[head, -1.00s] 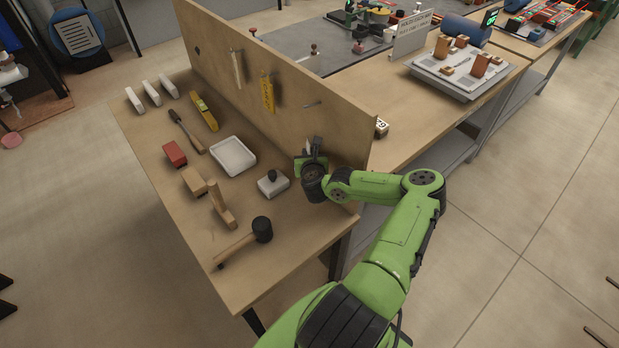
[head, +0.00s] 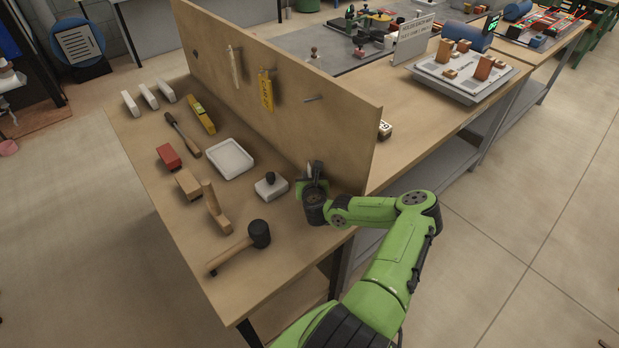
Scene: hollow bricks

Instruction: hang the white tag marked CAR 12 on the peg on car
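My gripper (head: 314,172) is low at the near right end of the upright wooden board, beside its face. A small pale piece shows at its fingers; I cannot tell whether it is a tag or part of the gripper, nor whether the fingers are open or shut. A long white tag (head: 235,68) hangs on the board at the left; its marking is unreadable. A yellow tag (head: 266,92) with dark lettering hangs to its right. A bare peg (head: 314,98) sticks out further right, above my gripper. I cannot read which peg is marked for a car.
On the bench (head: 285,262) lie a white tray (head: 230,159), a white block with a black knob (head: 270,186) close left of my gripper, a mallet (head: 259,234) and several tools and blocks. The board (head: 345,130) stands along the bench's right side.

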